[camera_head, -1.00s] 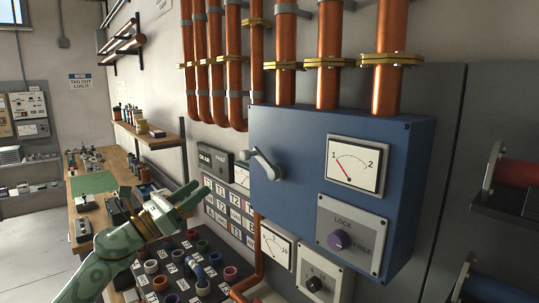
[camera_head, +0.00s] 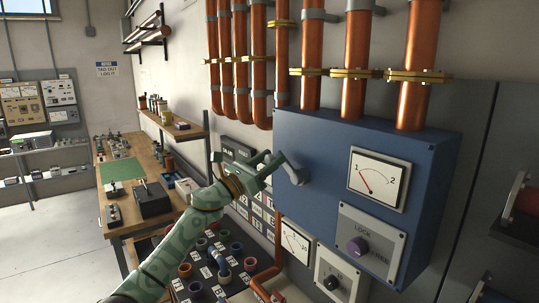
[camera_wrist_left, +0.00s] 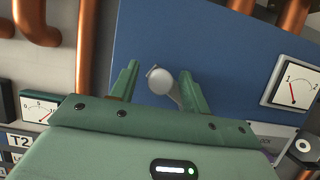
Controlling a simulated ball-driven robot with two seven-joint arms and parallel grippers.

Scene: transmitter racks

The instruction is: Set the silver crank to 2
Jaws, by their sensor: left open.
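The silver crank (camera_head: 297,174) is on the left part of the blue box's front, its arm slanting up and left from its hub. My left gripper (camera_head: 271,162) is open at the crank's handle end. In the left wrist view, the crank's round grip (camera_wrist_left: 160,80) shows between the two open fingers (camera_wrist_left: 157,86); I cannot tell whether they touch it. The gauge (camera_head: 378,180) marked 1 and 2 on the blue box has its red needle near 1. My right gripper is not in view.
A purple knob (camera_head: 358,247) on a LOCK/FREE plate sits below the gauge. Copper pipes (camera_head: 363,65) rise from the blue box (camera_head: 320,135). A second gauge (camera_head: 296,242) and a black knob (camera_head: 331,282) are lower. A workbench (camera_head: 130,220) stands at the left.

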